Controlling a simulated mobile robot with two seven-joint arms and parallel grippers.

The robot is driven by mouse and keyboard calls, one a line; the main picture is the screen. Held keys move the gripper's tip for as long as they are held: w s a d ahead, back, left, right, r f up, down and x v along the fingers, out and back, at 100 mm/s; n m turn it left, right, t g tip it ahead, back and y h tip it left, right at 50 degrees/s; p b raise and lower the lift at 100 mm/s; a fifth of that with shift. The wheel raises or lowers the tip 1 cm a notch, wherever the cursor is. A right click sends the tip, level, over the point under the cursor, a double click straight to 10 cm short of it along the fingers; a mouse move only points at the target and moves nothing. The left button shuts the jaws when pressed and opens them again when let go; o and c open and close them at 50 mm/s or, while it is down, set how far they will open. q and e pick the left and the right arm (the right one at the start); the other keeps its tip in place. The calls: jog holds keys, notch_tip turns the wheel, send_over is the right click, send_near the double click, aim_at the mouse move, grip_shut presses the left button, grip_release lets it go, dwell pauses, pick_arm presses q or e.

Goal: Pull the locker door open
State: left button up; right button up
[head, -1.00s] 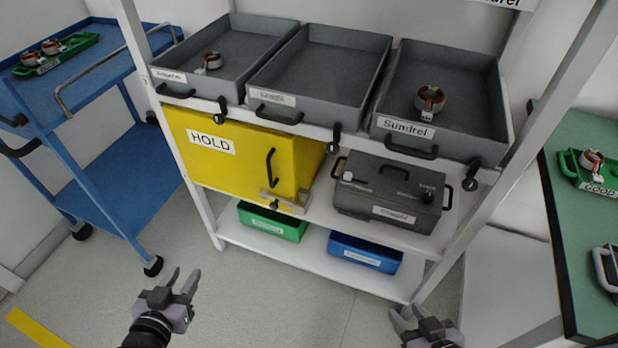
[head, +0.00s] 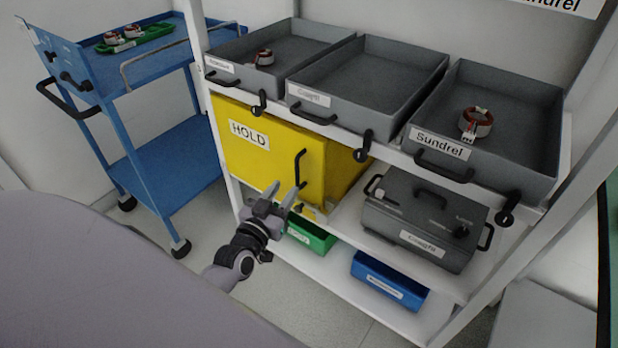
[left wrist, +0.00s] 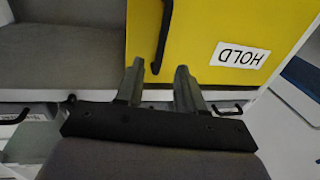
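The yellow locker with the HOLD label (head: 249,135) stands on the rack's middle shelf, and its door looks closed. Its black upright bar handle (head: 301,168) is on the right side of the door front. My left gripper (head: 284,190) is open and empty, in front of the door's lower part, just below and left of the handle. In the left wrist view, the handle (left wrist: 163,35) ends between the two open fingertips (left wrist: 159,70); I cannot tell how far it is from them or whether they touch. A small latch at the door's lower edge is partly hidden. My right gripper is out of view.
Grey trays (head: 367,75) stand on the shelf above. A grey case (head: 425,218) sits right of the locker. Green (head: 311,237) and blue (head: 390,280) bins are below. A blue cart (head: 165,165) stands to the left, with clear floor between.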

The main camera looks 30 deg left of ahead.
aim_at(296, 173)
pick_arm(q)
jog(key=shift+w+a+b, duration=0.2)
jog(key=shift+w+b, duration=0.05)
jog(key=shift+w, duration=1.4)
jog(key=shift+w+a+b, duration=0.2)
jog(key=shift+w, duration=1.4)
grip_shut()
